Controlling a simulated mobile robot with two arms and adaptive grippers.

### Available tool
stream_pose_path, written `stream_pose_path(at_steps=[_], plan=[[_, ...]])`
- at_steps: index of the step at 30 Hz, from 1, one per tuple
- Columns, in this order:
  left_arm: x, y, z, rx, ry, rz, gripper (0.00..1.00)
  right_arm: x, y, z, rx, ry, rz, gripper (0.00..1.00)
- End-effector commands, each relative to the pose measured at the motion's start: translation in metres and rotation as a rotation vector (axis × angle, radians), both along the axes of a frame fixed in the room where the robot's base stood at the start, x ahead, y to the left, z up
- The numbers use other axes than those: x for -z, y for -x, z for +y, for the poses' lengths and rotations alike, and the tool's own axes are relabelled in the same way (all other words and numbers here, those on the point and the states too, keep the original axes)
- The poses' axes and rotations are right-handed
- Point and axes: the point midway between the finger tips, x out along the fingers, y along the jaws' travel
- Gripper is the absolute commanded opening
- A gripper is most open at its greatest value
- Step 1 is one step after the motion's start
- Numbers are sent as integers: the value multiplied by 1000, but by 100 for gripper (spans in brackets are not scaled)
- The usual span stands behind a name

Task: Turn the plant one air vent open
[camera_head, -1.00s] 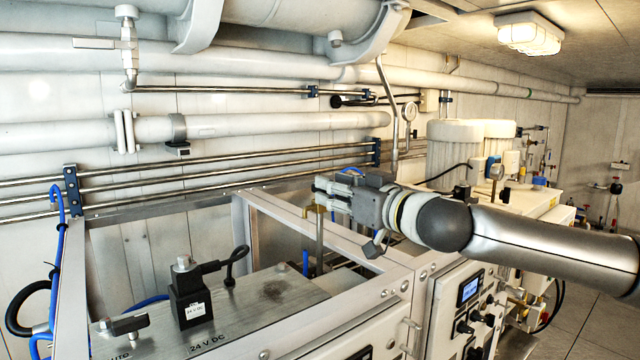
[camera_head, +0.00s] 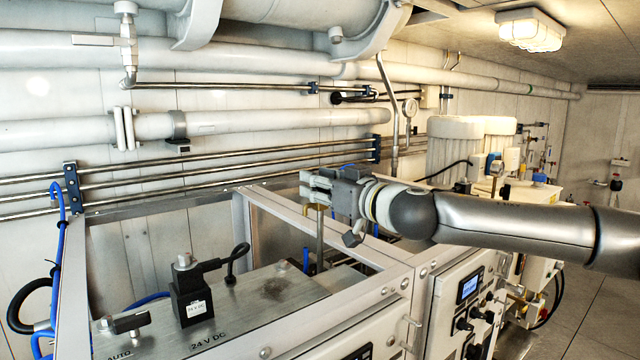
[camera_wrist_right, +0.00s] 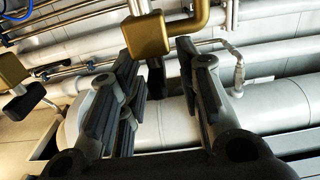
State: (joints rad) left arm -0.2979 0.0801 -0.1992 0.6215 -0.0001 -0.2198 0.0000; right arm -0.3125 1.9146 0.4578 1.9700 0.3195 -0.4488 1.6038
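My right gripper (camera_head: 308,187) is over the frame opening in the head view, with its fingers pointing left. In the right wrist view its two dark fingers (camera_wrist_right: 160,95) are spread apart, with no thing clearly gripped. A brass valve body (camera_wrist_right: 147,36) with a bent brass pipe is just beyond the fingertips there, and a dark piece shows below it between the fingers. In the head view a brass pipe (camera_head: 320,240) rises under the gripper, which partly hides its top. I cannot tell which fitting is the air vent, or whether the fingers touch the brass. My left gripper is out of view.
A metal frame (camera_head: 330,238) surrounds the opening below my gripper. A black solenoid block (camera_head: 190,295) stands on the steel top at left. A control panel (camera_head: 468,300) faces forward at right. Steel pipes (camera_head: 225,165) run along the back wall.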

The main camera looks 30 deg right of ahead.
Motion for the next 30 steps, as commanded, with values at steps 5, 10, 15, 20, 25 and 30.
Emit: stream_pose_path(at_steps=[5, 10, 15, 20, 25, 30], plan=[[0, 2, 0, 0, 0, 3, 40, 0, 0, 0, 0, 0, 0, 32], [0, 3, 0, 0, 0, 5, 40, 0, 0, 0, 0, 0, 0, 10], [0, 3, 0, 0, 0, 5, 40, 0, 0, 0, 0, 0, 0, 0], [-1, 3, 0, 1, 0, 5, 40, 0, 0, -1, -12, -1, 2, 0], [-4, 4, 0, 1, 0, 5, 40, 0, -1, -1, -73, -2, 4, 0], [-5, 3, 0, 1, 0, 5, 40, 0, 0, -1, -121, -3, 2, 0]])
